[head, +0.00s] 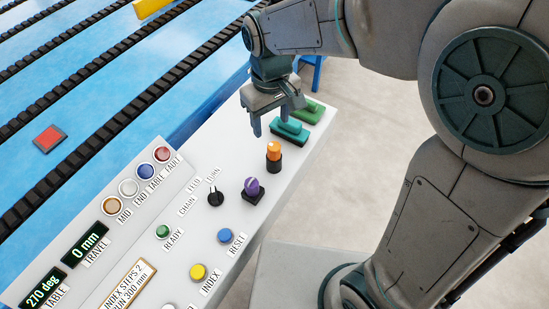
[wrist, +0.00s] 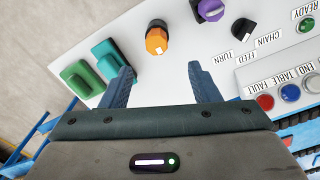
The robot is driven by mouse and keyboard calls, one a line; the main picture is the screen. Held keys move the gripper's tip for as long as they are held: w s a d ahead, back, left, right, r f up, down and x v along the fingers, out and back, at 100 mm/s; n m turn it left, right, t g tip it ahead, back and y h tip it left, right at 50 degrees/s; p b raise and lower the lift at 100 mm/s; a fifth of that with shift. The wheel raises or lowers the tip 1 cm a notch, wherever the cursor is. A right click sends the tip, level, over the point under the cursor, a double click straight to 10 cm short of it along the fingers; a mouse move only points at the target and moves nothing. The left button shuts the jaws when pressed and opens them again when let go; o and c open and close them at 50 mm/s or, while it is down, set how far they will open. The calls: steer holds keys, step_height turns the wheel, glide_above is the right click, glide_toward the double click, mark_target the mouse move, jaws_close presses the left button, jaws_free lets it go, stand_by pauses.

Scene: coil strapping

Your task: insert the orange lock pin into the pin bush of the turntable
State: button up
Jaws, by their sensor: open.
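My gripper (head: 277,116) is open and empty above the console, beside the teal handled block (head: 289,131). Its two blue fingers (wrist: 160,72) are spread apart in the wrist view, clear of the pin. I cannot make out the turntable or its pin bush in either view.
A green handled block (head: 313,111) sits behind the teal one. A purple knob (head: 252,186), a black selector (head: 215,196) and several buttons and lamps line the console (head: 232,150). Black chains cross the blue deck at left, with a red square (head: 50,138) there.

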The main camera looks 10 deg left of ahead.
glide_above(274, 146)
steer(key=f, duration=0.4)
steer(key=shift+a+f, duration=0.25)
steer(key=shift+f, duration=0.15)
steer(key=shift+d+f+p, duration=0.15)
steer(key=shift+f+p, duration=0.05)
steer(key=shift+f, duration=1.15)
steer(key=shift+d+f+p, duration=0.1)
steer(key=shift+f+p, duration=0.1)
steer(key=shift+f, duration=1.1)
jaws_close()
